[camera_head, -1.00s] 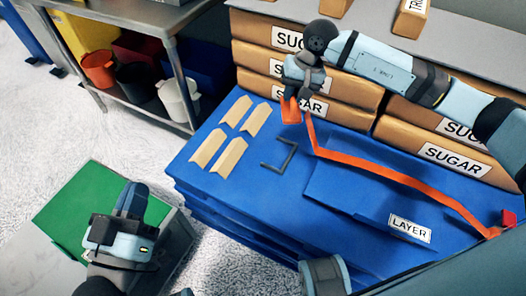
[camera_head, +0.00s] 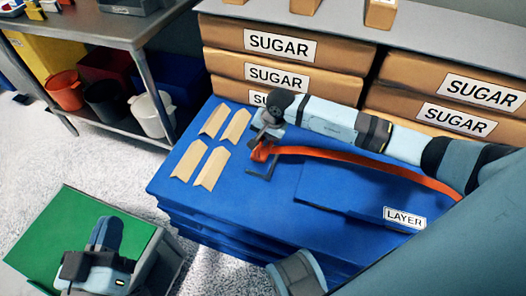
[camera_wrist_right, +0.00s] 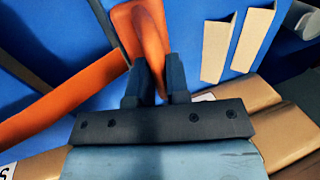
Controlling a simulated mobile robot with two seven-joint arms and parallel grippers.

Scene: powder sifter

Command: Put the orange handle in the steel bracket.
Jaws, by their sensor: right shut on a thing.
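The orange handle (camera_head: 262,153), on a long orange strap (camera_head: 370,162), is held at the left part of the blue stack's top. My right gripper (camera_head: 266,139) is shut on it. In the right wrist view the handle (camera_wrist_right: 143,30) sits between the fingers of this gripper (camera_wrist_right: 157,85). The thin grey steel bracket (camera_head: 262,176) lies on the blue surface. The handle is directly above or at it in the head view; I cannot tell whether they touch. My left gripper (camera_head: 105,235) is over the green-topped box at lower left; its opening is unclear.
Several tan angle pieces (camera_head: 212,167) lie left of the bracket. Stacked SUGAR packs (camera_head: 280,75) stand behind. A raised blue panel labelled LAYER (camera_head: 345,200) lies to the right. A metal shelf table (camera_head: 110,35) with buckets stands at upper left. The green-topped box (camera_head: 35,240) is lower left.

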